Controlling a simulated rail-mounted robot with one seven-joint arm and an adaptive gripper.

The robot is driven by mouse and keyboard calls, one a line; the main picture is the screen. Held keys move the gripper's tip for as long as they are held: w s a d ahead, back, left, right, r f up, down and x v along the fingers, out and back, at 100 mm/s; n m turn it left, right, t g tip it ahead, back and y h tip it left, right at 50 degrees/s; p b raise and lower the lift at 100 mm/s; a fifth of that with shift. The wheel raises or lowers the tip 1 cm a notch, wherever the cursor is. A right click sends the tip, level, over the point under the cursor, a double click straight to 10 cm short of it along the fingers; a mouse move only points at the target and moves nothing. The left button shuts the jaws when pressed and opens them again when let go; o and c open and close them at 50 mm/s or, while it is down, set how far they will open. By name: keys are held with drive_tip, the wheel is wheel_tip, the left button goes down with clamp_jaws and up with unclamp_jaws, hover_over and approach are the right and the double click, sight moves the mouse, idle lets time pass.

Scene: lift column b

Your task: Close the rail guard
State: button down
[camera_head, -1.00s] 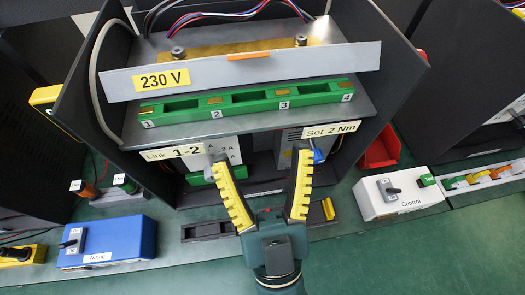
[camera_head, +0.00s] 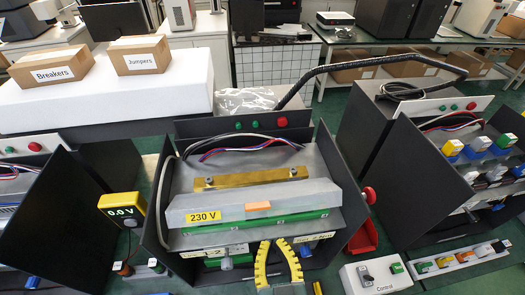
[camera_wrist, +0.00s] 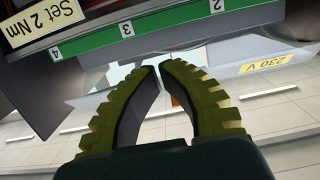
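The rail guard (camera_head: 235,214) is a pale grey panel with a yellow "230 V" label and an orange tab (camera_head: 258,206) at the middle of its front. It lies across the central bay, in front of a brass bar (camera_head: 250,178), with the green terminal block (camera_head: 220,233) showing below its front edge. My gripper (camera_head: 275,243) is below the guard and just right of the tab. Its yellow fingers are drawn together and hold nothing. The wrist view shows the fingertips (camera_wrist: 160,67) nearly meeting, with the orange tab (camera_wrist: 175,101) beyond them, partly hidden.
Dark side panels (camera_head: 345,195) flank the bay. A red bin (camera_head: 363,238) and a white control box (camera_head: 374,274) stand at the right. A yellow meter (camera_head: 122,209) reading 0.0 V is at the left. Green floor lies in front.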

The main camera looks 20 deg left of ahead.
wheel_tip(320, 180, up, 15)
drive_tip(key=s+g+p, duration=0.1)
drive_tip(key=s+p, duration=0.1)
drive_tip(key=p, duration=1.5)
hover_over(262, 206)
drive_tip(key=x, duration=0.2)
wheel_tip(262, 206, down, 2)
drive_tip(key=shift+w+f, duration=0.15)
drive_tip(key=shift+w, duration=0.05)
drive_tip(key=f, duration=0.1)
drive_tip(key=s+f, duration=0.1)
drive_tip(key=d+f, duration=0.1)
drive_tip(key=shift+s+f+h+p, duration=0.15)
drive_tip(key=shift+s+h+p, duration=0.15)
drive_tip(key=shift+p, duration=0.1)
drive_tip(key=shift+d+f, duration=0.1)
drive_tip(key=shift+f, duration=0.05)
drive_tip(key=shift+s+f+b, duration=0.1)
drive_tip(key=shift+f+b, duration=0.1)
drive_tip(key=shift+b, duration=0.2)
